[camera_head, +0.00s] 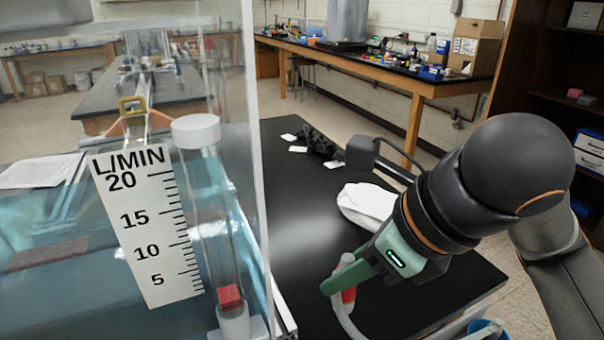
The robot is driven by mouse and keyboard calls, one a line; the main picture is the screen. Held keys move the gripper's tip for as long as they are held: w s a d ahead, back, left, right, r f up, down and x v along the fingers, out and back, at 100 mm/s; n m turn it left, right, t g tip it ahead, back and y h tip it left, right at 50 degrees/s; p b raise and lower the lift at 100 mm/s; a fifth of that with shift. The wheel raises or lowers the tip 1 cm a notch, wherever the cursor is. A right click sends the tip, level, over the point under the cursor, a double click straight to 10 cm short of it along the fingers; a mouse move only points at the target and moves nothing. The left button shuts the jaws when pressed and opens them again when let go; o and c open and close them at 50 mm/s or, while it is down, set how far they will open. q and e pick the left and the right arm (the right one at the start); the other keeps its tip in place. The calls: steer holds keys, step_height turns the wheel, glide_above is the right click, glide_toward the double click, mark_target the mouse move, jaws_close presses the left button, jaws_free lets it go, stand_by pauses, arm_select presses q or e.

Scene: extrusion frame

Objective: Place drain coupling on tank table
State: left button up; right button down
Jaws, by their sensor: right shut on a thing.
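My right gripper (334,285), with green fingers, reaches in from the right over the black tank table (310,235). It is shut on the drain coupling (348,295), a small red and white piece with a pale hose running down from it. A finger crosses in front of the coupling and hides its middle. I cannot tell whether the coupling touches the tabletop. My left gripper is not in view.
The clear-walled water tank (254,130) fills the left, with an L/MIN scale (150,225) and a flow tube with a red float (230,297). A white cloth (367,205) and black clustered parts (318,141) lie on the table. The tabletop's right front is bare.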

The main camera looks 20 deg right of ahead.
steer(key=shift+w+r+m+h, duration=0.1)
steer(key=shift+r+m+h, duration=0.15)
steer(key=shift+m, duration=0.25)
steer(key=shift+w+d+f, duration=0.1)
steer(key=shift+w+d, duration=0.05)
steer(key=shift+d, duration=0.05)
steer(key=w+d+f, duration=0.3)
steer(key=f, duration=0.1)
steer(key=w+d+f, duration=0.3)
steer(key=f, duration=0.1)
steer(key=w+d+f, duration=0.3)
steer(key=f, duration=0.1)
steer(key=shift+w+d+f+p, duration=0.25)
steer(key=shift+d+f+p, duration=0.1)
steer(key=shift+f+p, duration=0.05)
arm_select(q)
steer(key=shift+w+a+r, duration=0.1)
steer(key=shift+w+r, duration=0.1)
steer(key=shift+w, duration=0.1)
